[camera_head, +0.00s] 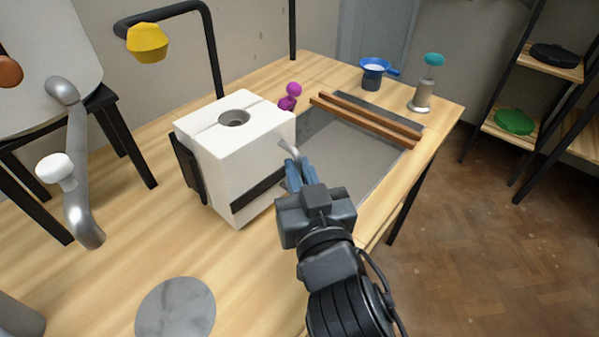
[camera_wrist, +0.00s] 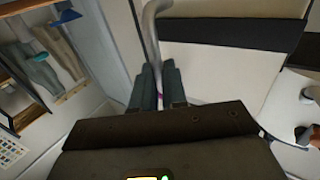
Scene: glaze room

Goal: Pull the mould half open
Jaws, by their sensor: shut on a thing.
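The mould (camera_head: 235,150) is a white block on the wooden table, with a round hole and a thin seam line on its top and dark bands round its sides. I cannot make out a clear gap at the seam. A grey curved handle (camera_head: 289,149) stands out from its right side; it also shows in the wrist view (camera_wrist: 150,32). My gripper (camera_head: 293,168) is to the right of the block, shut on the handle. In the wrist view its blue-grey fingers (camera_wrist: 158,76) close around the handle's lower end, which they partly hide.
A grey panel (camera_head: 345,160) and wooden bars (camera_head: 365,120) lie right of the mould. A purple figure (camera_head: 289,96) stands behind it. A blue cup (camera_head: 373,76) and a teal-topped bottle (camera_head: 422,98) stand farther back.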

